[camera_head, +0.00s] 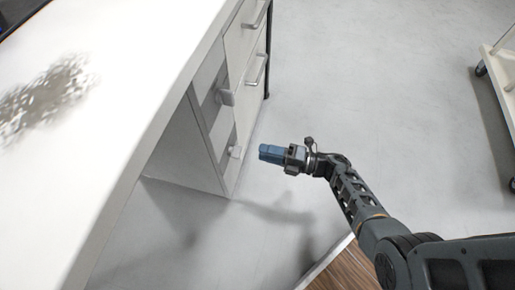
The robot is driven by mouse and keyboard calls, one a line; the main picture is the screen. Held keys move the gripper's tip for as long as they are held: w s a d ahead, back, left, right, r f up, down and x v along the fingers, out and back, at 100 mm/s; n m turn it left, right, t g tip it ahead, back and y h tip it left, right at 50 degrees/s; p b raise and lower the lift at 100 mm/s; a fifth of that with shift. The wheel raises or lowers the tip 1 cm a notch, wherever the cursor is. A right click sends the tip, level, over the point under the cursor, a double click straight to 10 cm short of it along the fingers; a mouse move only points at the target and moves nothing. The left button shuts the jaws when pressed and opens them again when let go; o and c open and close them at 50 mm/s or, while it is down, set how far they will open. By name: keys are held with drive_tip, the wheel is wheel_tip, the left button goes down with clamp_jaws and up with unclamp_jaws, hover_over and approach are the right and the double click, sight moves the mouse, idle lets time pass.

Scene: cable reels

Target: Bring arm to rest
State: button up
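My gripper (270,153) is at the end of my arm, which reaches in from the lower right of the head view. It points left, over the grey floor beside a white drawer cabinet. Its blue fingers appear close together, but the view is too small to tell whether they are open or shut. I see no object hanging from it. My arm is partly stretched out, with the elbow at the lower right.
A white worktop (110,120) with a dark speckled patch fills the left. The drawer cabinet (225,110) with handles stands under its edge, left of my gripper. A white wheeled cart (498,66) is at the upper right. The floor (375,75) between is clear.

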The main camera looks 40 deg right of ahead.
drive_tip(key=shift+s, duration=0.25)
idle(0.4)
drive_tip(key=s+a+r+m+h, duration=0.3)
drive_tip(key=s+r+m+h, duration=0.2)
drive_tip(key=s+r+m, duration=0.9)
drive_tip(key=s+a+r+m+h, duration=0.3)
drive_tip(key=s+r+m+h, duration=0.3)
drive_tip(key=s+r+m, duration=0.7)
wheel_tip(320, 180, up, 33)
drive_tip(key=s+n+p, duration=0.1)
drive_tip(key=n+p, duration=0.1)
drive_tip(key=p, duration=2.8)
drive_tip(key=shift+f, duration=0.15)
